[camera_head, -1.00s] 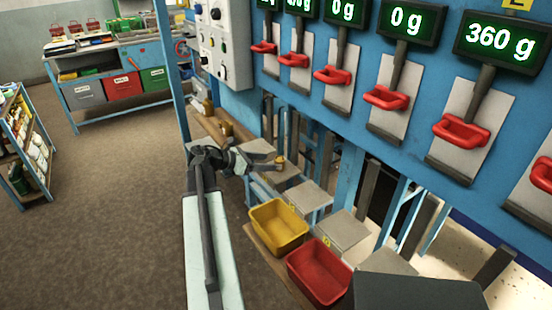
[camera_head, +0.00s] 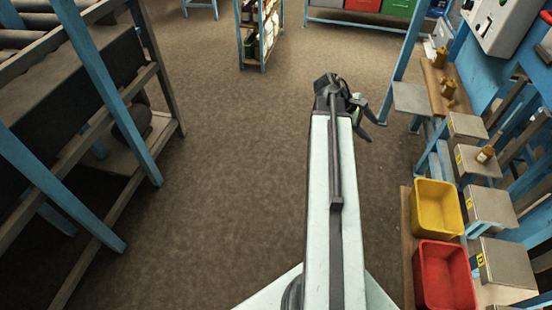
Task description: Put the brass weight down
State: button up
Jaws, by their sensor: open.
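A small brass weight (camera_head: 485,155) rests on one of the grey scale plates (camera_head: 471,166) at the right. It looks tilted or lying, but it is too small to be sure. My gripper (camera_head: 374,130) is open and empty, out over the brown floor. It is well to the left of the weight and apart from it. More brass weights stand on a wooden shelf at the upper right, one farther back (camera_head: 440,58) and one nearer (camera_head: 449,88).
A yellow bin (camera_head: 438,208) and a red bin (camera_head: 446,276) stand beside the scale plates. A blue-framed roller rack (camera_head: 92,92) fills the left. A shelf unit (camera_head: 262,35) is at the back. The floor between is clear.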

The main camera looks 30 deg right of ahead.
jog(key=w+a+f+m+t+y, duration=0.1)
jog(key=w+a+f, duration=0.1)
jog(key=w+a, duration=0.5)
jog(key=w+a+f+m+t+y, duration=0.1)
jog(key=w+a+f+t, duration=0.15)
jog(key=a, duration=0.85)
jog(key=w+a+f+m+t+y, duration=0.1)
jog(key=w+a, duration=0.5)
jog(key=a, duration=0.3)
jog(key=w+a+f+m+y, duration=0.1)
jog(key=a+y, duration=0.3)
jog(key=a, duration=1.9)
jog(key=shift+w+a+f+m, duration=0.3)
jog(key=shift+w+m, duration=0.1)
jog(key=shift+w, duration=0.25)
jog(key=shift+o, duration=0.4)
jog(key=shift+t, duration=0.25)
